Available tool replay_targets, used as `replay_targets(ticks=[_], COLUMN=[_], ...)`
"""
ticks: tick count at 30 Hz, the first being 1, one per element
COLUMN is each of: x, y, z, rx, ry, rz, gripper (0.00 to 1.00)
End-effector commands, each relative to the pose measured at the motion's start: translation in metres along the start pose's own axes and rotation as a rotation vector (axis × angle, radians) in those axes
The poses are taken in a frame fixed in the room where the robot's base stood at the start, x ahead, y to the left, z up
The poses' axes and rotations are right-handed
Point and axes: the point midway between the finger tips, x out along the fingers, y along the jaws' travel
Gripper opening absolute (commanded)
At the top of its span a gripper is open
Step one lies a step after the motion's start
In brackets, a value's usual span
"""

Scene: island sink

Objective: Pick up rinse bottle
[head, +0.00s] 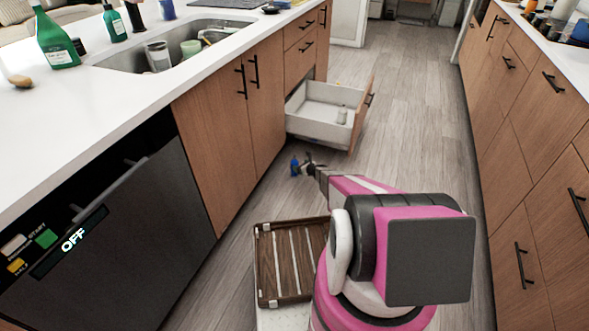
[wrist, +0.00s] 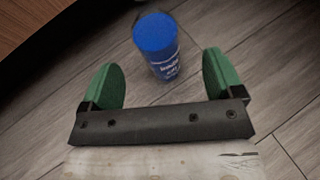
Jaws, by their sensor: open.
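The rinse bottle (head: 294,166) is a small blue bottle on the wood floor beside the island cabinets in the head view. In the wrist view, the rinse bottle (wrist: 158,48) shows its blue cap and a blue label with white lettering. My gripper (head: 304,167) is close to it in the head view. In the wrist view, my gripper (wrist: 162,68) is open, with one green finger on each side of the bottle's line and clear gaps to it. The bottle appears just ahead of the fingers; I cannot tell whether it is between them.
An open drawer (head: 326,113) sticks out beyond the bottle, with a small white item inside. The dark dishwasher (head: 105,232) is at left. A slatted wooden tray (head: 288,262) is beside my base. Green bottles (head: 56,42) stand near the sink. The aisle floor (head: 411,130) is clear.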

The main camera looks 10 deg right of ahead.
Motion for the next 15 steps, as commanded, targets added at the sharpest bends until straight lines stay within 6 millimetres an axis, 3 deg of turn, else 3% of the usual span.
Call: replay_targets(ticks=[8, 15], x=[0.021, 0.055], y=[0.001, 0.002], z=[0.003, 0.007], rx=[-0.002, -0.001], ry=[-0.001, 0.000], rz=[0.002, 0.001], gripper=[0.86, 0.86])
